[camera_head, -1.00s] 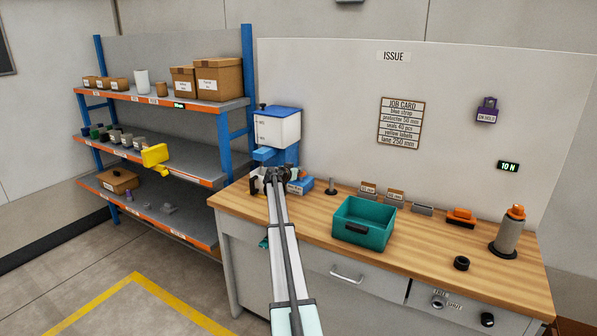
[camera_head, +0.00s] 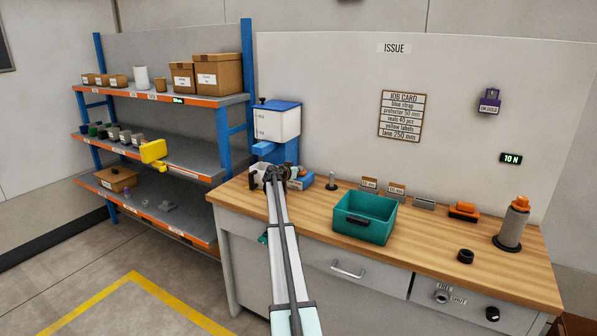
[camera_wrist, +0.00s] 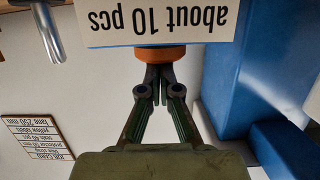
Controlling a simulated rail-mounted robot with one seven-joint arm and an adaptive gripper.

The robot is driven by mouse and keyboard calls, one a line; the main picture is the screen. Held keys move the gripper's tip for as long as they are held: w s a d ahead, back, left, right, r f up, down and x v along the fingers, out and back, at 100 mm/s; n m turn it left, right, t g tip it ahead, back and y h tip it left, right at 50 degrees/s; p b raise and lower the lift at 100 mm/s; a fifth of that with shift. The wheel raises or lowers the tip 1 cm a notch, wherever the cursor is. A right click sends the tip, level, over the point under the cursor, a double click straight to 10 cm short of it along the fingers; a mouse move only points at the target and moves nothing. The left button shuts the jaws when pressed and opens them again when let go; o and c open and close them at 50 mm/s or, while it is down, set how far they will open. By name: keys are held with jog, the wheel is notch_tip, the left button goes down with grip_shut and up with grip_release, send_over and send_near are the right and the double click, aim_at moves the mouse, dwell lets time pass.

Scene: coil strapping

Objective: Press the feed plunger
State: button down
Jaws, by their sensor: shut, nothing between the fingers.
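The dispenser, with a white hopper (camera_head: 277,124) and blue body (camera_head: 292,151), stands at the back left of the bench. In the wrist view, a round orange-brown cap (camera_wrist: 160,54), which looks like the feed plunger, sits by a white label (camera_wrist: 158,22) reading "about 10 pcs". My gripper (camera_head: 276,170) is low in front of the dispenser and hides part of its base. In the wrist view my gripper (camera_wrist: 155,72) is shut and empty, its fingertips at the cap. I cannot tell whether they touch it.
A teal bin (camera_head: 378,236) stands on the bench right of my arm. Beyond it are a black ring (camera_head: 465,256) and an orange-topped grey cylinder (camera_head: 511,228). A shelf rack (camera_head: 225,150) stands left. Bench wood is clear in front of the bin.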

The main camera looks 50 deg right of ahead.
jog(key=shift+r, duration=0.25)
notch_tip(320, 180, up, 3)
jog(key=shift+f+b, duration=0.15)
jog(key=shift+b, duration=0.35)
jog(key=b+v, duration=0.2)
jog(key=v, duration=0.8)
jog(key=shift+r, duration=0.35)
jog(key=shift+d+b, duration=0.1)
jog(key=shift+b, duration=0.6)
jog(key=shift+w+r+b, duration=0.1)
jog(key=shift+r+b, duration=1.05)
jog(key=shift+b, duration=0.85)
jog(key=shift+d, duration=0.1)
